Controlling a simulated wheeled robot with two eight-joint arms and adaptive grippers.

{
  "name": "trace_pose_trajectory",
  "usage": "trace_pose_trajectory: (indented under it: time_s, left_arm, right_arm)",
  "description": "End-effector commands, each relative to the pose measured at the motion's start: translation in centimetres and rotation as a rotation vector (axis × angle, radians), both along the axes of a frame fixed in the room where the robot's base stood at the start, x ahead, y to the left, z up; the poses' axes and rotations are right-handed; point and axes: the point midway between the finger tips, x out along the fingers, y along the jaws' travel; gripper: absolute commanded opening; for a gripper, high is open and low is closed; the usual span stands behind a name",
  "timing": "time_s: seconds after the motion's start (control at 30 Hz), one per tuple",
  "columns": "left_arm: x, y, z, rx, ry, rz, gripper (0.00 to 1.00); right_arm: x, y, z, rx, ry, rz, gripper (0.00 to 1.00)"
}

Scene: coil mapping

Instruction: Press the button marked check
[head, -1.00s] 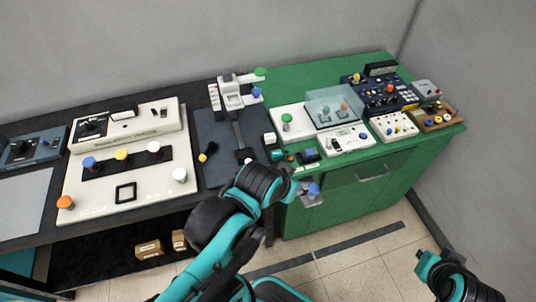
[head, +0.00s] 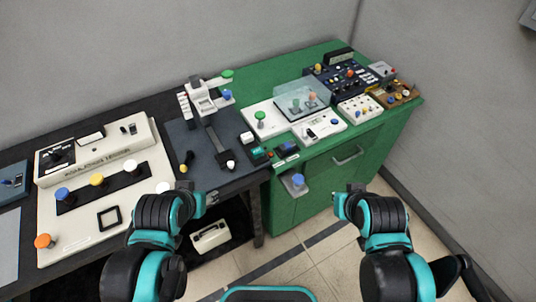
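No button with a readable "check" mark shows; the lettering is too small to read. Candidate buttons are the blue (head: 62,194), yellow (head: 97,180) and orange (head: 45,241) knobs on the large cream panel (head: 80,222) at left, and several small coloured knobs on the boxes at right. My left gripper (head: 208,198) is in front of the dark bench's front edge, near the cream panel's right end, and touches no button that I can see. My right gripper (head: 343,203) is in front of the green cabinet, apart from everything. The finger openings are too small to make out.
A grey plate with a clamp-like device (head: 204,98) stands mid-bench. The green cabinet (head: 320,192) carries a clear cover (head: 300,100), a white box (head: 319,130) and a dark control panel (head: 345,82). A white handled case (head: 210,235) is below the bench. Floor is clear at front right.

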Motion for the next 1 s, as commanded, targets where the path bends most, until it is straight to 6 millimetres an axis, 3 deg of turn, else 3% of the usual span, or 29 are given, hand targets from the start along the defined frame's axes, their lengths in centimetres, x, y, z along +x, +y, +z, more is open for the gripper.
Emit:
trace_pose_trajectory:
  time_s: [0.43,0.6,1.0]
  left_arm:
    - [-0.01,0.01,-0.01,0.0,0.0,0.0,0.46]
    - [-0.01,0.01,-0.01,0.0,0.0,0.0,0.01]
    - [-0.01,0.01,-0.01,0.0,0.0,0.0,0.0]
  right_arm:
    - [0.0,0.01,0.0,0.0,0.0,0.0,0.0]
    - [0.0,0.01,0.0,0.0,0.0,0.0,0.0]
    - [0.0,0.01,0.0,0.0,0.0,0.0,0.0]
